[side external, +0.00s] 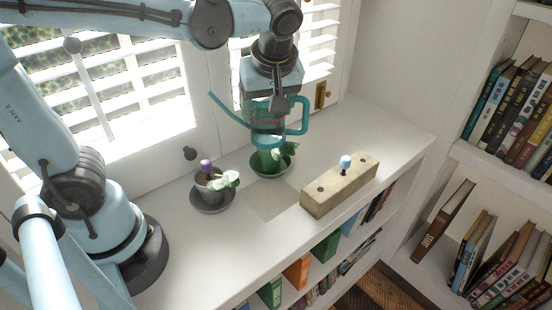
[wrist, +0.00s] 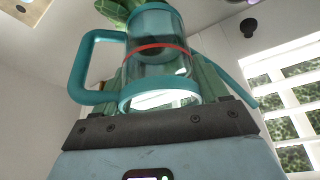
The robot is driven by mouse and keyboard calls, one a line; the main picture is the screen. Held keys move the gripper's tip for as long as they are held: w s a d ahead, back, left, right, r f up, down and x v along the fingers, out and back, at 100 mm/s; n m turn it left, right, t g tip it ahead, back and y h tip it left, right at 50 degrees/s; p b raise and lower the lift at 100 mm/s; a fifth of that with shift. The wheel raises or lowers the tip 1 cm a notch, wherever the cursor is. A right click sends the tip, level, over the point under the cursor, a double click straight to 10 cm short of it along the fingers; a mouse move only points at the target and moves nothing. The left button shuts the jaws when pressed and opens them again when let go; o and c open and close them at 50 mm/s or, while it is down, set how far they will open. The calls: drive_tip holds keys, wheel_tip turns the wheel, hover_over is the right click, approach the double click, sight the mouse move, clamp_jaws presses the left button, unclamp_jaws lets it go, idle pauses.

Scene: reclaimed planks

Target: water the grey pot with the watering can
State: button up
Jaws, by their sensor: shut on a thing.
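My gripper (side external: 267,108) points down and is shut on the teal watering can (side external: 268,142), which has a clear body and a red line. The can is held roughly upright above the green pot (side external: 264,160); whether they touch is unclear. Its handle is on the right and its spout rises to the left. In the wrist view the can (wrist: 155,95) sits between the fingers of my gripper (wrist: 165,80). The grey pot (side external: 206,189) stands to the left on a grey saucer (side external: 212,207), with a pale-leaved plant (side external: 229,180) and a purple piece (side external: 206,166) in it.
The green pot stands on its own saucer (side external: 286,172) with a green plant. A wooden block (side external: 335,190) with dark holes and a blue-knobbed peg (side external: 346,162) lies to the right. A flat grey square (side external: 267,201) lies between. Shuttered windows (side external: 110,90) are behind.

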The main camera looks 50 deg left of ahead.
drive_tip(key=w+a+n+g, duration=0.3)
drive_tip(key=w+a+n, duration=0.1)
drive_tip(key=n, duration=0.5)
drive_tip(key=shift+a+f+g, duration=0.15)
drive_tip(key=shift+a+g, duration=0.15)
drive_tip(key=shift+a, duration=0.05)
drive_tip(key=shift+s, duration=0.15)
drive_tip(key=shift+s+f+n+t, duration=0.2)
drive_tip(key=shift+s+t, duration=0.4)
drive_tip(key=shift+t, duration=0.3)
drive_tip(key=shift+s+f+n+t, duration=0.1)
drive_tip(key=shift+s+f+t, duration=0.1)
drive_tip(key=shift+s+t, duration=0.55)
drive_tip(key=shift+f+t, duration=0.2)
drive_tip(key=shift+t, duration=0.05)
drive_tip(key=shift+s+t, duration=0.6)
drive_tip(key=shift+s, duration=0.05)
idle(0.5)
